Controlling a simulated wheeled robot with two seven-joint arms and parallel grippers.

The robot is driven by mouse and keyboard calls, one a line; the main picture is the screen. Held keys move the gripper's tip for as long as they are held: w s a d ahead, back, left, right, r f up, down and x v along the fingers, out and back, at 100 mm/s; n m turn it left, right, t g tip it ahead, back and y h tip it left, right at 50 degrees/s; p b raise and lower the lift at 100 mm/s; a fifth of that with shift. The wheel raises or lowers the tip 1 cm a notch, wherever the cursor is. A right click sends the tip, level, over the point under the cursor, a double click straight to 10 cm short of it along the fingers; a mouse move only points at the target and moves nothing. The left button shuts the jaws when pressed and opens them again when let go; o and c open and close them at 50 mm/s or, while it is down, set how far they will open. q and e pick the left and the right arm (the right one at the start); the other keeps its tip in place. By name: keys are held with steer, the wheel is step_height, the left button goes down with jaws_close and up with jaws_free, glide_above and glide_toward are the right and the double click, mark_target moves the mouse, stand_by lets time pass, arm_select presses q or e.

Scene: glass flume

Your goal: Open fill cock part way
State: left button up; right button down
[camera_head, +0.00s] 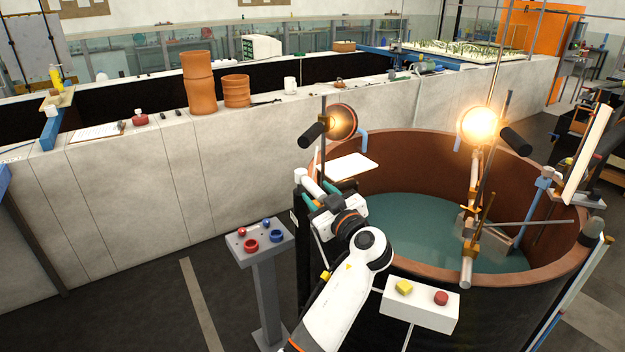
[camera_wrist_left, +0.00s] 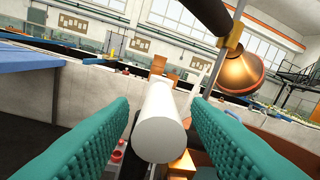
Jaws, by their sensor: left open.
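A white cylindrical bar (camera_wrist_left: 160,125), which looks like the handle of the fill cock, points toward the left wrist camera. In the head view its end (camera_head: 301,176) shows beside the tank rim. My left gripper (camera_head: 318,193) is at this bar, with its green ribbed fingers (camera_wrist_left: 157,112) apart on either side of it. The cock's body is hidden behind the bar and my gripper. My right gripper is not in view.
The round brown tank (camera_head: 406,143) holds greenish water. Two lamps (camera_head: 342,122) (camera_head: 478,125) stand over it. A button pedestal (camera_head: 258,243) is left of my arm, and a white button box (camera_head: 420,306) is right of it. A long pale wall (camera_head: 180,170) runs behind.

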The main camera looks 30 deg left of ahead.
mark_target(313, 188)
arm_select(q)
steer(key=shift+p+x, duration=0.5)
steer(key=shift+x, duration=1.3)
jaws_close()
